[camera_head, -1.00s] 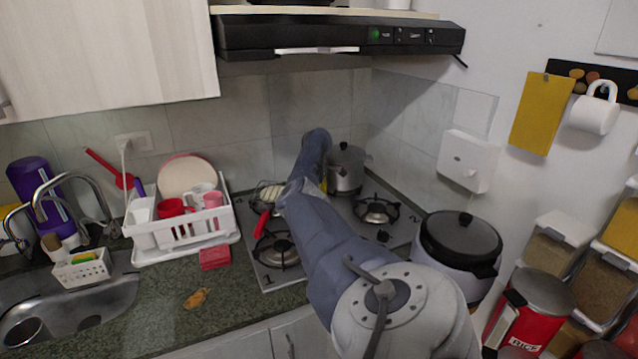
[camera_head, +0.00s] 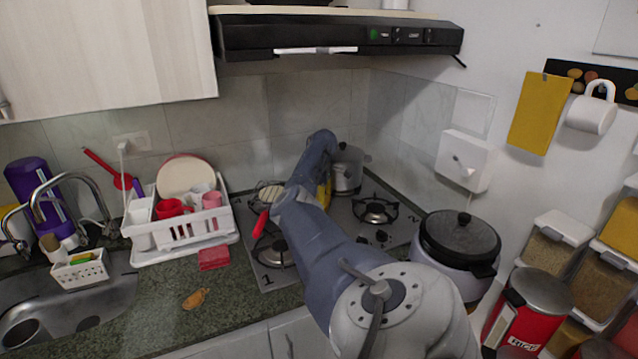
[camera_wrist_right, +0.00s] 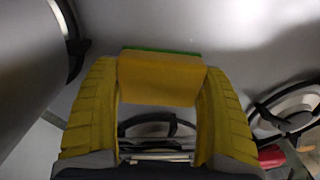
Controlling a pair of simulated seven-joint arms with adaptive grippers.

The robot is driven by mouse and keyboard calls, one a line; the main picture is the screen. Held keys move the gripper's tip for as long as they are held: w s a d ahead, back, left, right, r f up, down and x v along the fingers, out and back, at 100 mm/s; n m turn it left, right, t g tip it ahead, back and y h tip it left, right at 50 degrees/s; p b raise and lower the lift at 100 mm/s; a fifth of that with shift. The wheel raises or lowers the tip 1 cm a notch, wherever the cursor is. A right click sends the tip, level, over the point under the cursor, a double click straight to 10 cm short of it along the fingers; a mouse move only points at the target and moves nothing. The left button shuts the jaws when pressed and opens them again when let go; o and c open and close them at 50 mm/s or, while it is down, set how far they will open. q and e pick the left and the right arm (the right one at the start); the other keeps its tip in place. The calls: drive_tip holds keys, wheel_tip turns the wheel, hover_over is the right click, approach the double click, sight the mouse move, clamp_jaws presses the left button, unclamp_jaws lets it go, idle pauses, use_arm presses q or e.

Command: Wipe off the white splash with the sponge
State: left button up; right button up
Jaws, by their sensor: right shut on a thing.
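The sponge (camera_wrist_right: 160,82), yellow with a green layer on its far edge, is gripped between the yellow fingers of my right gripper (camera_wrist_right: 163,74) in the right wrist view. In the head view my right gripper (camera_head: 325,192) is a small yellow patch over the back of the stove, beside the steel pot. My forearm hides most of it, and the held sponge cannot be told apart there. I cannot make out the white splash in either view; my arm covers part of the stove. My left gripper is not in view.
A steel pot (camera_head: 347,170) stands at the back right of the stove (camera_head: 345,215). A pan with a red handle (camera_head: 262,222) is on the left. A dark-lidded cooker (camera_head: 460,240) stands to the right. A white dish rack (camera_head: 180,235) and sink (camera_head: 70,305) lie left.

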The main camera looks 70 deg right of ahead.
drive_tip(key=shift+s+a, duration=1.85)
drive_tip(key=shift+s, duration=0.2)
drive_tip(key=shift+w+d, duration=1.4)
drive_tip(key=shift+w, duration=0.15)
drive_tip(key=shift+w+d, duration=1.35)
drive_tip(key=shift+w, duration=0.15)
drive_tip(key=shift+r, duration=2.95)
drive_tip(key=shift+r, duration=0.15)
drive_tip(key=shift+r, duration=1.35)
